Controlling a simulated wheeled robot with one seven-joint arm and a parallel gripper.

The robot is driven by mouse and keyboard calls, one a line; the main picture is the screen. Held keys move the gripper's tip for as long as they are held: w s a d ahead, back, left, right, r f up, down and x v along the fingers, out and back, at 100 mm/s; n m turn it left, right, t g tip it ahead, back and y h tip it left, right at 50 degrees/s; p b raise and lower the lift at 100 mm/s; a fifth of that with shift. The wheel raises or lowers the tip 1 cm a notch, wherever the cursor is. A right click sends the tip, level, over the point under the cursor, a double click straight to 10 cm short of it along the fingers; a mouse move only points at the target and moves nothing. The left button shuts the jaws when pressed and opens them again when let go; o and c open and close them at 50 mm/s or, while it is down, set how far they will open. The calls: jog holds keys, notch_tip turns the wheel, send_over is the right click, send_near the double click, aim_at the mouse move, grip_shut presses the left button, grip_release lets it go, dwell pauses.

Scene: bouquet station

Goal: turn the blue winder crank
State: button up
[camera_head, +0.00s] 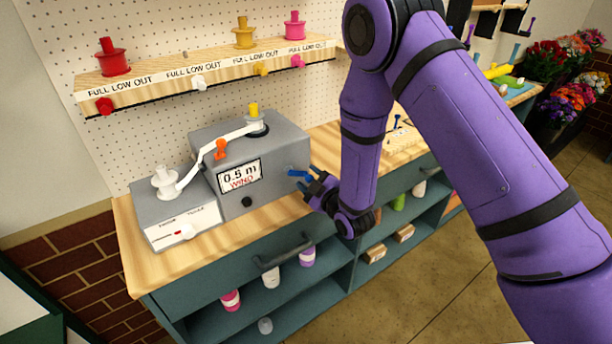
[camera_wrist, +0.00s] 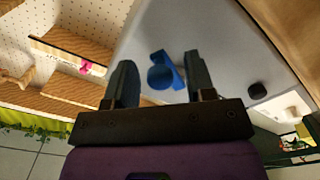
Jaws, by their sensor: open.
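The blue crank (camera_head: 299,174) sticks out from the right side of the grey winder box (camera_head: 258,160) on the bench. My gripper (camera_head: 314,187) is close to it from the right. In the wrist view the blue crank (camera_wrist: 163,70) lies between the two spread fingers of my gripper (camera_wrist: 161,82), nearer the right finger. The gripper is open. I cannot tell whether a finger touches the crank. The winder's display (camera_head: 240,176) reads "0.5 m" and "WIND".
A white ribbon runs over an orange part (camera_head: 220,149) to a white spool (camera_head: 165,181) on a lower grey box (camera_head: 178,212). A shelf (camera_head: 210,69) with coloured spools is above. A drawer handle (camera_head: 283,254) sticks out below the bench top. Flowers (camera_head: 565,70) stand at far right.

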jog(key=shift+x, duration=0.95)
jog(key=c, duration=0.8)
jog(key=shift+m, duration=0.4)
